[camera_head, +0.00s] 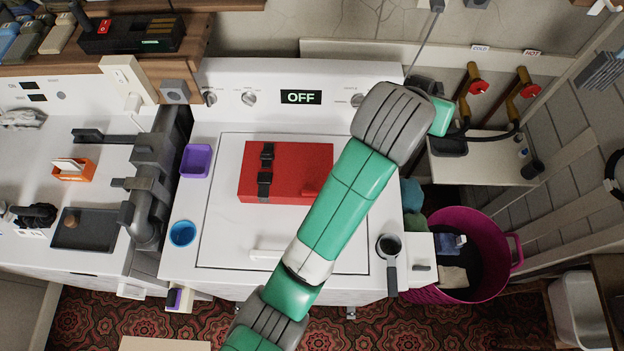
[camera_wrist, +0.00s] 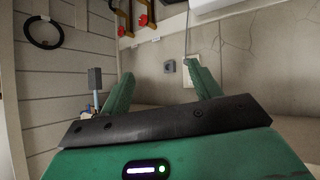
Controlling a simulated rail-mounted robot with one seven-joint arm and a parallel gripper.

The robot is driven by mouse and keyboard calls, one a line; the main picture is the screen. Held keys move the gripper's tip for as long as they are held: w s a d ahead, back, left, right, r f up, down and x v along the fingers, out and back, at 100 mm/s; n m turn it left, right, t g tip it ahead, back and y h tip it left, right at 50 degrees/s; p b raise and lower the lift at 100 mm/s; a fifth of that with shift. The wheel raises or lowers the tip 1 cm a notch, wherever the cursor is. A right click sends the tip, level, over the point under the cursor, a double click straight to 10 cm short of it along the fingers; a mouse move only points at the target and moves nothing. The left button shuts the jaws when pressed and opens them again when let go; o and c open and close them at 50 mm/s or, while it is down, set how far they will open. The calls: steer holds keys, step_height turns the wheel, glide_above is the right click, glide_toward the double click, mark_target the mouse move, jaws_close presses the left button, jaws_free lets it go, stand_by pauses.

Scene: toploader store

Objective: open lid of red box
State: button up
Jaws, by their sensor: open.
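The red box (camera_head: 287,159) lies on the white top of the washing machine, in the head view. Its lid is closed, with two black latches on its left part and a small red tab at its lower right. My green arm passes just right of the box and reaches toward the wall. My gripper (camera_wrist: 160,85) shows in the wrist view with its two green fingers spread apart and nothing between them. It faces the wall and its outlets, away from the box. The red box is not in the wrist view. In the head view the fingertips cannot be made out.
The washer lid (camera_head: 225,225) has a white handle at its front. A purple container (camera_head: 196,161) and a blue cup (camera_head: 182,233) stand on the left. A magenta basket (camera_head: 480,230) and pipes with red valves (camera_head: 478,86) lie farther right.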

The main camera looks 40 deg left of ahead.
steer(key=s+a+f+n+g+b, duration=0.1)
steer(key=s+a+f+g, duration=0.15)
steer(key=f, duration=0.45)
steer(key=s+a+f+n+g+b, duration=0.1)
steer(key=s+a+f+g, duration=0.1)
steer(key=a+f, duration=0.3)
steer(key=s+a+f+n+g+b, duration=0.1)
steer(key=s+a+f+g, duration=0.1)
steer(key=f, duration=0.6)
steer(key=n+g+h+b, duration=0.1)
steer(key=n+g+h, duration=0.1)
steer(key=g, duration=0.2)
glide_above(310, 191)
step_height(310, 191, down, 8)
steer(key=shift+s+a, duration=0.1)
step_height(310, 191, down, 8)
steer(key=shift+r+b, duration=0.15)
steer(key=shift+b, duration=0.3)
jaws_close()
steer(key=shift+r, duration=0.15)
